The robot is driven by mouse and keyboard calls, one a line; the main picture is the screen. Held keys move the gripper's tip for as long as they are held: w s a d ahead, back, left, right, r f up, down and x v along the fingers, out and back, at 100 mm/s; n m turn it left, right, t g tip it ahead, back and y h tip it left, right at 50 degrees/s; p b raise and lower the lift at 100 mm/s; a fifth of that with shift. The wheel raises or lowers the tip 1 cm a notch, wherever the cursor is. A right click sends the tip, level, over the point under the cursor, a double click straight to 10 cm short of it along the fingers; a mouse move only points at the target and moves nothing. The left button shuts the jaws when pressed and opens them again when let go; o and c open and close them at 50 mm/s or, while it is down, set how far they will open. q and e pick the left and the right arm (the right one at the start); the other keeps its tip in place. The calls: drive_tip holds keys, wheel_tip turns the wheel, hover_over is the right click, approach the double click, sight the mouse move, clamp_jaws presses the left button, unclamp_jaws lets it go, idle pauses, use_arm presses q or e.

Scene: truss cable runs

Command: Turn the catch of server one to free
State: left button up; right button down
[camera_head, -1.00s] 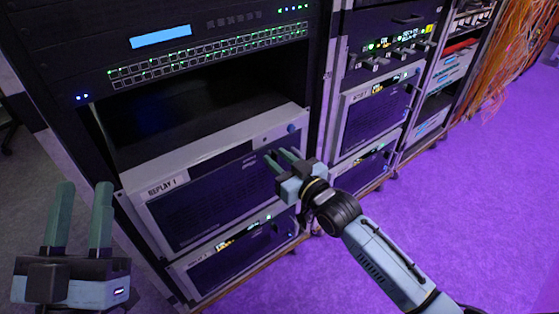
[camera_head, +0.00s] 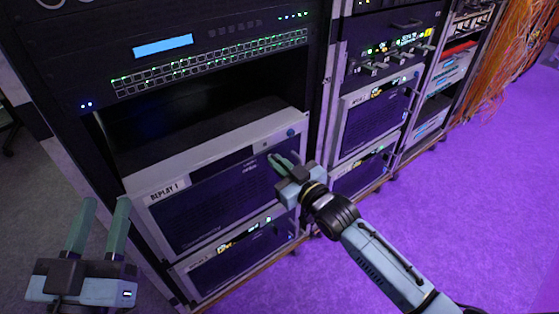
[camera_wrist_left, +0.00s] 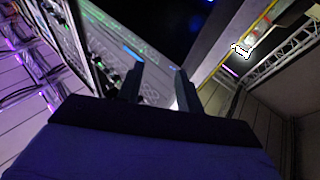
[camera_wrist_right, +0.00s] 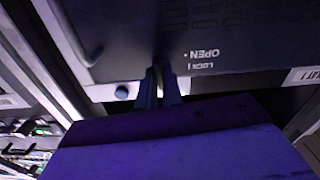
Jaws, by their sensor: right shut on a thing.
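Server one is the grey unit labelled REPLAY 1 (camera_head: 215,198) in the left rack, with a dark mesh front. My right gripper (camera_head: 281,160) is at the upper right of its front, fingers shut together. The right wrist view shows these fingertips (camera_wrist_right: 160,76) closed on the catch at the panel, beside upside-down printed words OPEN and LOCK (camera_wrist_right: 203,59). The catch is mostly hidden between the fingers, so its angle cannot be told. My left gripper (camera_head: 106,201) is open and empty, in front of the rack at the lower left; its fingers also show in the left wrist view (camera_wrist_left: 158,78).
A blue round knob (camera_head: 291,133) sits on the server's upper right corner. An open dark bay lies above the server, and another unit (camera_head: 235,248) sits below. More racks stand to the right, with orange cables (camera_head: 505,60) beyond. The purple-lit floor (camera_head: 470,220) is clear.

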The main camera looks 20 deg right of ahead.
use_arm(q)
drive_tip(key=s+a+f+g+y+p, duration=0.2)
drive_tip(key=s+a+f+g+p, duration=0.1)
drive_tip(key=s+f+g, duration=0.3)
drive_tip(key=s+a+f+n+g+y+p, duration=0.1)
drive_tip(key=s+a+f+g+y+p, duration=0.2)
drive_tip(key=f+g, duration=0.7)
drive_tip(key=shift+s+a+f+g+y, duration=0.35)
drive_tip(key=shift+s+a+f, duration=0.7)
drive_tip(key=shift+s+f, duration=0.95)
use_arm(e)
drive_tip(key=shift+s+a+f+n, duration=0.1)
drive_tip(key=shift+n, duration=4)
drive_tip(key=shift+a+f+n, duration=0.1)
drive_tip(key=shift+n, duration=4)
use_arm(q)
drive_tip(key=shift+w+f, duration=0.1)
drive_tip(key=shift+f, duration=0.15)
use_arm(e)
drive_tip(key=c, duration=1.6)
unclamp_jaws()
drive_tip(key=shift+o, duration=0.2)
